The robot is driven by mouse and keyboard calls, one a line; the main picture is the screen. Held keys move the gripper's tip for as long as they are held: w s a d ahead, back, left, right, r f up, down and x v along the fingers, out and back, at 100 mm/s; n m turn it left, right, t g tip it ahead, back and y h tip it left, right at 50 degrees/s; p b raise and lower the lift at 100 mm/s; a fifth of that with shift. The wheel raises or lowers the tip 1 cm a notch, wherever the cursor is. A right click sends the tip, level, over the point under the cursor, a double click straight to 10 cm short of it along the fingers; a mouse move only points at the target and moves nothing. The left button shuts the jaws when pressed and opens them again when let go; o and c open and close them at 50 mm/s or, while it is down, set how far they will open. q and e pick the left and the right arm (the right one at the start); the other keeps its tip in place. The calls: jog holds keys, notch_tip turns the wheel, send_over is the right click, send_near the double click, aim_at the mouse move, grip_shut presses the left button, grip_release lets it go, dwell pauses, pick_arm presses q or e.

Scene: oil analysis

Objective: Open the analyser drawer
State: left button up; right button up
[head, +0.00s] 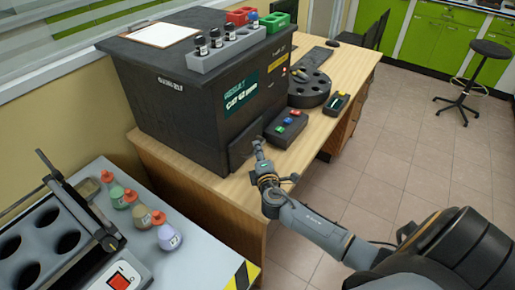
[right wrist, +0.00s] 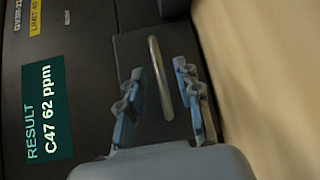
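The analyser (head: 195,100) is a large black box on the wooden desk. It also shows in the right wrist view, with a teal result label (right wrist: 45,112). Its drawer front (head: 241,150) is low on the face and looks shut flush. The drawer front (right wrist: 140,50) carries a curved metal handle (right wrist: 161,80). My right gripper (head: 258,146) is at the drawer front. In the right wrist view its fingers (right wrist: 160,98) are open, one on each side of the handle, with gaps visible on both sides. My left gripper is not in view.
A button box (head: 286,128) stands on the desk just right of the drawer, with a dark round carousel (head: 309,90) behind it. A vial rack (head: 226,50) sits on the analyser. Several flasks (head: 140,212) stand on the front left bench.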

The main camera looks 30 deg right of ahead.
jog(key=shift+x, duration=1.1)
grip_shut()
